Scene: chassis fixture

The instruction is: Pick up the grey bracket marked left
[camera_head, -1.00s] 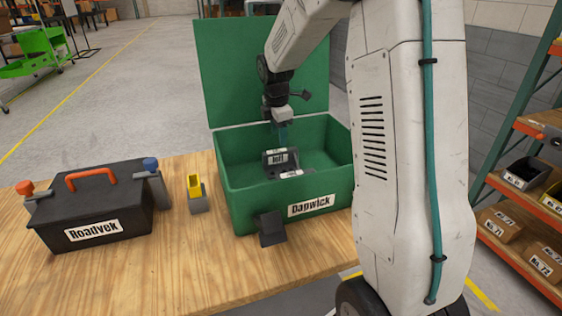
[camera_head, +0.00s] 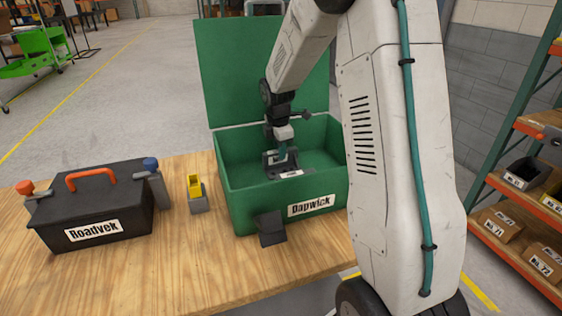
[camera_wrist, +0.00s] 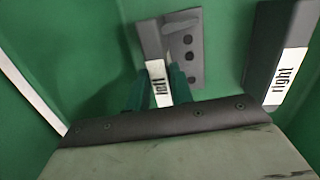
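The grey bracket marked left (camera_wrist: 153,45) is inside the green box, its white label facing up in the wrist view. In the head view the left bracket (camera_head: 268,160) is partly covered by my gripper. My gripper (camera_head: 284,155) is lowered into the box over this bracket. In the wrist view its teal fingers (camera_wrist: 159,85) stand on either side of the labelled part, close to it. They look open; firm contact is not visible. A grey bracket marked right (camera_wrist: 270,55) lies to the right in the wrist view, apart from the fingers.
The green box (camera_head: 240,205), labelled Dapwick, has its lid raised behind. Its walls surround my gripper. On the wooden table (camera_head: 150,275) stand a black toolbox (camera_head: 95,210), a grey block with a yellow piece (camera_head: 196,192) and a dark angled part (camera_head: 270,228) by the box front.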

